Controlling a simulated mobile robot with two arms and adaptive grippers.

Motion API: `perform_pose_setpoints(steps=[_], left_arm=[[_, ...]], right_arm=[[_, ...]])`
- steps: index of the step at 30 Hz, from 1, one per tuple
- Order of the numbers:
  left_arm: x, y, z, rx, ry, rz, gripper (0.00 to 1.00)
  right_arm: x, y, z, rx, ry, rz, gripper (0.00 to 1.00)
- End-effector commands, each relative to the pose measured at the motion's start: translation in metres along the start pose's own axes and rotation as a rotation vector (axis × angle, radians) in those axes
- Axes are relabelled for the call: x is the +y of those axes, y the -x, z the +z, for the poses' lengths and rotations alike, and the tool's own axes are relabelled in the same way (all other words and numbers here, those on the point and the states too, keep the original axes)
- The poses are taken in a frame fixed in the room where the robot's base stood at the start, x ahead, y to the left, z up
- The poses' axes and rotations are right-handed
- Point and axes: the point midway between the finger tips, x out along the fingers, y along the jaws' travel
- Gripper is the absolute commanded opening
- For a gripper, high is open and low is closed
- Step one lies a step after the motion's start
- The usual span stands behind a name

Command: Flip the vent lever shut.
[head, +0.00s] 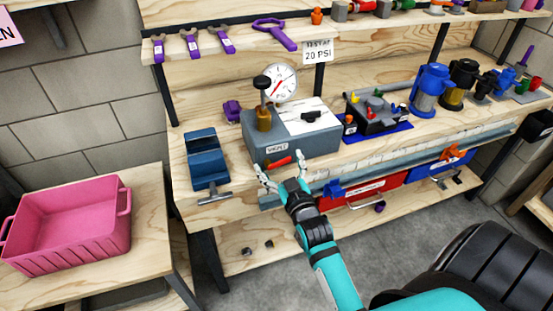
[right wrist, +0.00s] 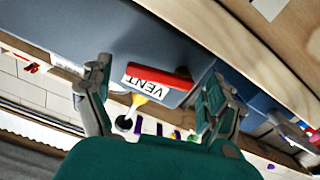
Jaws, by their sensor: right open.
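The red vent lever (head: 279,162) is on the front face of a grey test box (head: 252,140) on the workbench. In the right wrist view the lever (right wrist: 160,76) lies across the VENT label, partly covering it. My right gripper (head: 281,169) is open in front of the box, its fingers spread to either side of the lever. In the right wrist view its fingers (right wrist: 160,80) stand left and right of the lever with nothing gripped. I cannot tell whether they touch it. My left gripper is not in view.
A brass fitting with black knob (head: 264,118) and a gauge (head: 281,83) stand on the box. A blue vise (head: 207,165) is left, a black valve assembly (head: 377,115) right. A pink bin (head: 75,225) sits on the side table. Red and blue drawers (head: 360,193) hang below.

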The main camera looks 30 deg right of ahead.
Motion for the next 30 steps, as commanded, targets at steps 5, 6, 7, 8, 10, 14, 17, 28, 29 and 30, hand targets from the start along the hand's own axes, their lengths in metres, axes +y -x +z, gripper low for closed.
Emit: perform_pose_setpoints(steps=[5, 6, 7, 8, 10, 14, 17, 28, 29, 30], left_arm=[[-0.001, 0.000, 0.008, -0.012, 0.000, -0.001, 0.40], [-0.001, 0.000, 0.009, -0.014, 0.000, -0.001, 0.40], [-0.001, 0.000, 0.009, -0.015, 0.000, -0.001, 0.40], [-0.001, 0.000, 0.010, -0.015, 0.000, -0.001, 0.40], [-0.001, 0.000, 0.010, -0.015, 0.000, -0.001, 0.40], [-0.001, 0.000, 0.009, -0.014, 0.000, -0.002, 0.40], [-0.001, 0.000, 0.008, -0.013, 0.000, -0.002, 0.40], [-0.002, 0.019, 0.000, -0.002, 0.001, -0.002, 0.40], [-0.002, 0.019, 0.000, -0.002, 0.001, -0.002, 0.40], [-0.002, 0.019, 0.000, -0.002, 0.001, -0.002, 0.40]], right_arm=[[0.000, 0.000, 0.000, -0.001, 0.000, 0.000, 0.90], [0.000, 0.000, 0.000, -0.001, 0.000, 0.000, 0.90], [0.000, 0.000, 0.000, -0.001, 0.000, 0.000, 0.90], [0.000, 0.000, 0.000, -0.001, 0.000, 0.000, 0.86], [0.000, 0.000, 0.000, -0.001, 0.000, 0.000, 0.77], [0.000, 0.000, 0.000, -0.001, 0.000, 0.000, 0.60], [0.000, 0.000, 0.000, -0.001, 0.000, 0.000, 0.47], [0.000, 0.000, 0.003, -0.003, -0.210, -0.001, 0.33], [0.000, 0.000, 0.004, -0.002, -0.231, -0.001, 0.33], [0.000, 0.000, 0.005, -0.002, -0.250, -0.001, 0.33]])
